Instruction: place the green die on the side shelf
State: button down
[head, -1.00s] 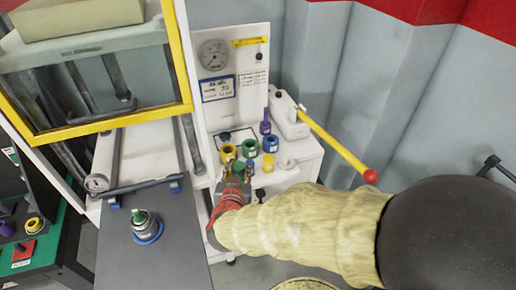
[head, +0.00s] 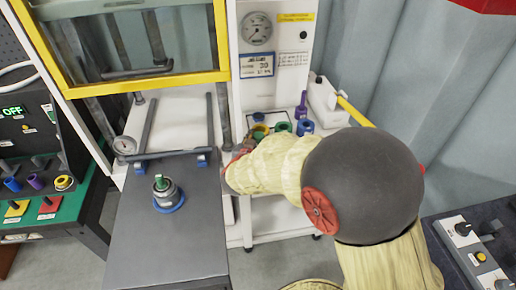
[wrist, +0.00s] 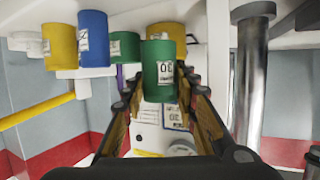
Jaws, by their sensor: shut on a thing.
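The green die (wrist: 163,70), with a white label reading 30, sits between the two fingers of my gripper (wrist: 160,98) in the wrist view. My gripper is shut on it. In the head view, my gripper (head: 236,158) is at the front left edge of the white side shelf (head: 268,158), largely hidden by my own arm, and the held die cannot be made out. Another green die (head: 284,127) stands on the shelf beside a yellow die (head: 260,130) and a blue die (head: 305,127). I cannot tell whether the held die touches the shelf.
A purple piece (head: 301,108) stands behind the dies. A gauge panel (head: 258,55) rises behind the shelf. A grey table (head: 170,240) holds a metal cylinder (head: 164,193) with a green top. A metal post (wrist: 249,80) is close right of my gripper in the wrist view.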

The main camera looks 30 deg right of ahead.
jog(key=shift+w+f, duration=0.25)
jog(key=shift+f, duration=0.1)
jog(key=shift+w+f+b, duration=0.15)
jog(key=shift+f+b, duration=1.15)
jog(key=shift+f, duration=0.25)
jog(key=shift+f, duration=0.2)
jog(key=c, duration=1.7)
grip_release()
jog(key=shift+o, duration=0.2)
